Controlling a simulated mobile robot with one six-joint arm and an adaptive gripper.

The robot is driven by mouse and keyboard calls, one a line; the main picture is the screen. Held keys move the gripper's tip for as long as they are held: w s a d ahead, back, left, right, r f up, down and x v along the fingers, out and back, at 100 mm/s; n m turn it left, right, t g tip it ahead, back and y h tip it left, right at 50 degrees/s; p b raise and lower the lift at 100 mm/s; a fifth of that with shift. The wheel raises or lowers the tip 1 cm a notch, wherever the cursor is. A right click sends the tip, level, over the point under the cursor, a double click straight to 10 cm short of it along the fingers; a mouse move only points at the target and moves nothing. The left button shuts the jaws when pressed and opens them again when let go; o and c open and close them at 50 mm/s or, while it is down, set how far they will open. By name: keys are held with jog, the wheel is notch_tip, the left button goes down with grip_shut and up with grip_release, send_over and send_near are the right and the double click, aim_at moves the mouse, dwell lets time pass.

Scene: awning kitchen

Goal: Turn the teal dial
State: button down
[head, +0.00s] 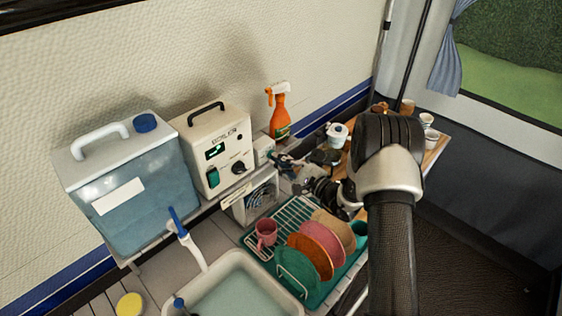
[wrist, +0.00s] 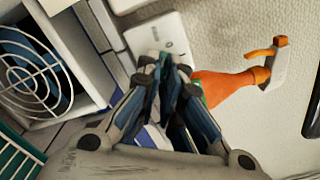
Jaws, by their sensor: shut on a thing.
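A small white box (head: 263,146) is fixed by the wall, between the cream boiler unit and the orange spray bottle. It also shows at the top of the wrist view (wrist: 172,34). My gripper (head: 276,158) reaches in from the right with its fingertips at the front of this box. In the wrist view my gripper (wrist: 165,68) has its fingers drawn close together, shut on a small teal piece, the teal dial (wrist: 163,58). The fingers hide most of the dial, so its angle cannot be told.
The boiler unit (head: 212,148) and a blue water tank (head: 135,185) stand left. The spray bottle (head: 280,115) is close behind my gripper. A fan box (wrist: 35,70) sits below. A dish rack with plates (head: 310,245) and a sink (head: 235,290) are nearer.

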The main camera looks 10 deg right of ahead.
jog(key=m+b, duration=0.2)
jog(key=m, duration=0.8)
jog(key=shift+s+a+f+m, duration=0.1)
jog(key=shift+m, duration=0.3)
dwell(0.4)
jog(key=c, duration=1.8)
grip_release()
jog(key=shift+o, duration=0.2)
jog(key=v, duration=1.2)
